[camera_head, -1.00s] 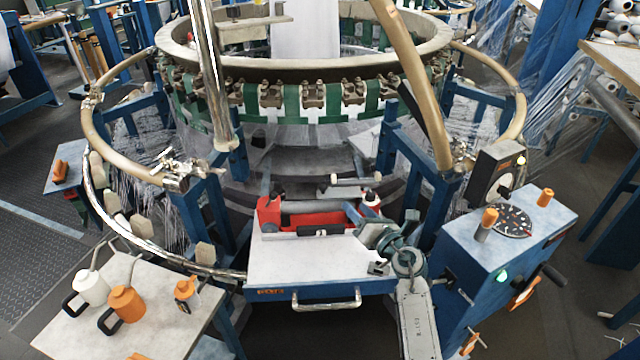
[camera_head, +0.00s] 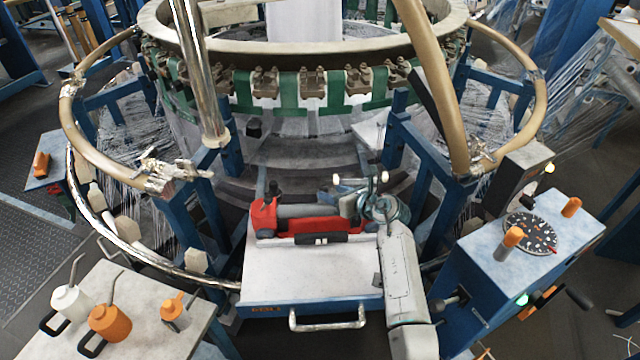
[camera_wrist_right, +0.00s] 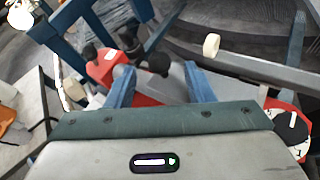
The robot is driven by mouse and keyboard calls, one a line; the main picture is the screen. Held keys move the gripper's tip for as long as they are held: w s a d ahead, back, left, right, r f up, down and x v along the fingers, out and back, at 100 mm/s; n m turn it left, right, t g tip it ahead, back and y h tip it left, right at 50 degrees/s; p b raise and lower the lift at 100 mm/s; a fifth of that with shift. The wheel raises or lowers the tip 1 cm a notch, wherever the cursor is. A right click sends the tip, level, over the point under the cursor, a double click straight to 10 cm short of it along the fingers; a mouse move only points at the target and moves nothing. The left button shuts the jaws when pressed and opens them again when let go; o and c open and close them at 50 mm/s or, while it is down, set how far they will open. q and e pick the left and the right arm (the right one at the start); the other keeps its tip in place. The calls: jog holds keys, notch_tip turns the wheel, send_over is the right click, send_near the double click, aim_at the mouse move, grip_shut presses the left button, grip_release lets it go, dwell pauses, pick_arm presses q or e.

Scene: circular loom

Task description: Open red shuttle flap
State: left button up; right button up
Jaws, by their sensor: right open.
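The red shuttle (camera_head: 268,220) lies on the back of the white-topped table in front of the loom. It has a grey bar along its top and a black handle (camera_head: 322,239) on its front side. I cannot tell whether a finger touches the shuttle or which part is the flap. My left gripper is out of view.
The white tabletop (camera_head: 290,278) in front of the shuttle is clear, with a metal handle (camera_head: 327,320) at its front. A blue control box (camera_head: 500,285) stands right of my arm. Blue loom posts (camera_head: 420,155) rise behind. Oil cans stand on the left side table (camera_head: 140,335).

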aim_at(320, 188)
jog(key=shift+x, duration=1.15)
jog(key=x, duration=0.3)
jog(key=shift+w+a, duration=0.1)
jog(key=shift+w+a+f, duration=0.2)
jog(key=shift+w+a, duration=0.15)
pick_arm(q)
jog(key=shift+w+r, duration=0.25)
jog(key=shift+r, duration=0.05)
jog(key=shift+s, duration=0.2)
pick_arm(e)
jog(key=shift+c, duration=0.5)
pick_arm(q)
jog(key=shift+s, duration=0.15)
pick_arm(e)
grip_shut()
